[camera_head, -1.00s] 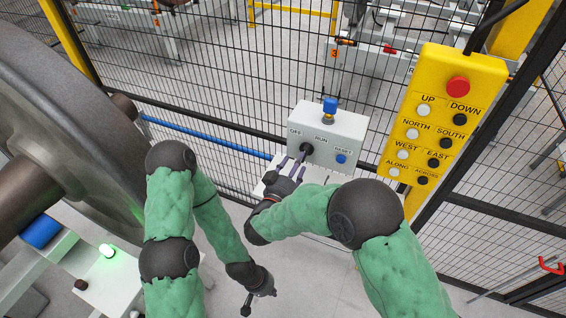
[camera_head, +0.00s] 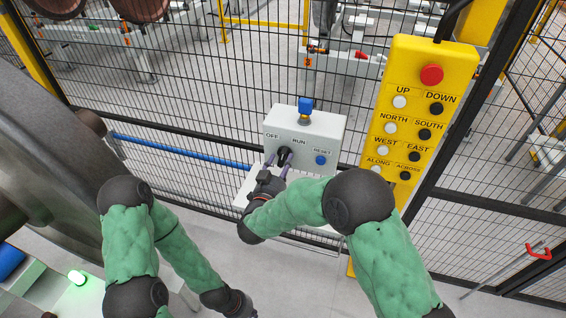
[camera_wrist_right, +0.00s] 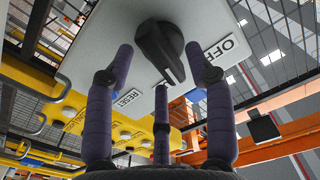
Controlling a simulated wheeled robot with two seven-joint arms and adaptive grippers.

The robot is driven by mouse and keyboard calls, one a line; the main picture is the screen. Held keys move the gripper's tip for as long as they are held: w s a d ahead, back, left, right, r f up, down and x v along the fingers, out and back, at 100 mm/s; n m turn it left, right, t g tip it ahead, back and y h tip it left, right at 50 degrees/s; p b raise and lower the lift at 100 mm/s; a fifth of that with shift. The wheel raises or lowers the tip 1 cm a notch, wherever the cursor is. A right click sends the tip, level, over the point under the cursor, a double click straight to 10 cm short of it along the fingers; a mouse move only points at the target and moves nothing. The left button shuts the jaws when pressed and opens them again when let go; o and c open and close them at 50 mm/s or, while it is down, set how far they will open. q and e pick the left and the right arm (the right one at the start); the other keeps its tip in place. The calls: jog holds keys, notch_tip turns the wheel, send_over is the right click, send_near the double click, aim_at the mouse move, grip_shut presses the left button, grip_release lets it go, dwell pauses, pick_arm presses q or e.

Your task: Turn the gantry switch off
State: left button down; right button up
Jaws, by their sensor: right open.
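The gantry switch is a black rotary knob (camera_head: 284,153) on the front of a pale grey control box (camera_head: 333,136) with OFF, RUN and RESET labels. In the right wrist view the knob (camera_wrist_right: 158,45) is large, beside the OFF label (camera_wrist_right: 224,47); its pointer slants down to the right there. My right gripper (camera_head: 277,165) is at the knob, fingers spread. In the wrist view its purple fingers (camera_wrist_right: 158,65) stand either side of and below the knob; contact is unclear. My left gripper (camera_head: 240,304) hangs low at the bottom edge, its fingers not clear.
A blue button (camera_head: 320,160) sits under RESET, and a blue-topped part (camera_head: 305,108) is on the box. A yellow pendant (camera_head: 420,110) with a red button stands close on the right. Black mesh fencing (camera_head: 210,110) runs behind. A large grey wheel (camera_head: 40,150) is at left.

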jog(key=shift+x, duration=0.95)
grip_shut()
